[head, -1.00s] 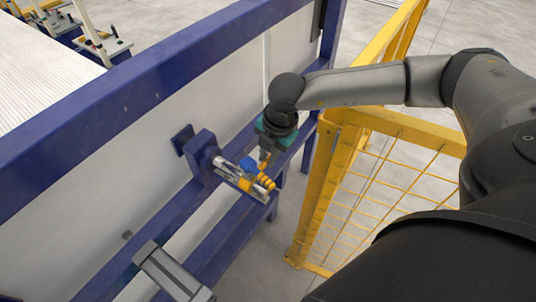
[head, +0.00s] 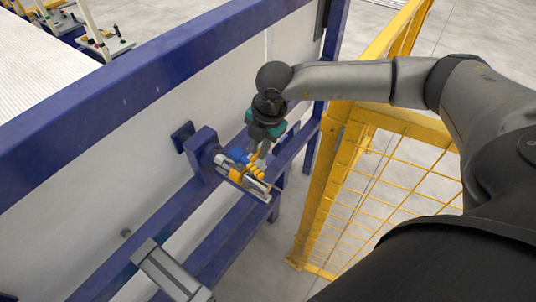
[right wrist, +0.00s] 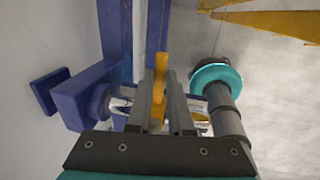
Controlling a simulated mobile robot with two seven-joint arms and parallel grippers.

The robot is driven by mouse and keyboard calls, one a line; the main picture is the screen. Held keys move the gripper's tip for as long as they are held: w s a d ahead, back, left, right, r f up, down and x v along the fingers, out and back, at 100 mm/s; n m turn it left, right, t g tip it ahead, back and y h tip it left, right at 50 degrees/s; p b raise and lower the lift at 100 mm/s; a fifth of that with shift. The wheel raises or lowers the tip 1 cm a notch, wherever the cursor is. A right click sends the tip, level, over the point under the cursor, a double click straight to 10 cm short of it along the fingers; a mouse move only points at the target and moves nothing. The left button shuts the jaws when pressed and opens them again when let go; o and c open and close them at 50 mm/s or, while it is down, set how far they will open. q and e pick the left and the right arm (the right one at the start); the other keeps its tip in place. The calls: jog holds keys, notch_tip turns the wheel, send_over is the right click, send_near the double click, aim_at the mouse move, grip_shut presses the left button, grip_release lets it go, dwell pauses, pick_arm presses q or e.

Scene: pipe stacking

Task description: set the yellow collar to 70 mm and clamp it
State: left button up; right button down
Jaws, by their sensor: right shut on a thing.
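The yellow collar (head: 236,174) sits around a bright metal rod (head: 222,163) on the blue frame. A ribbed yellow piece (head: 255,171) lies just to its right, and a blue part (head: 239,155) shows behind it. My right gripper (head: 257,157) points down just above these parts. In the right wrist view, its two fingers (right wrist: 161,112) are shut on a yellow lever (right wrist: 160,72) that sticks out past their tips. The lever's lower end and any scale marks are hidden or too small to read. My left gripper is not in view.
A blue bracket (head: 203,150) carries the rod beside a white panel (head: 150,140). A grey block (head: 172,270) stands at the lower left. A yellow mesh fence (head: 370,190) stands close on the right. A teal disc (right wrist: 215,74) shows in the right wrist view.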

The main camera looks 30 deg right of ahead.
jog(key=c, duration=0.8)
grip_release()
jog(key=shift+c, duration=0.2)
jog(key=v, duration=1.5)
jog(key=shift+r+b, duration=0.15)
jog(key=shift+b, duration=0.3)
jog(key=shift+d, duration=0.15)
jog(key=shift+c, duration=0.2)
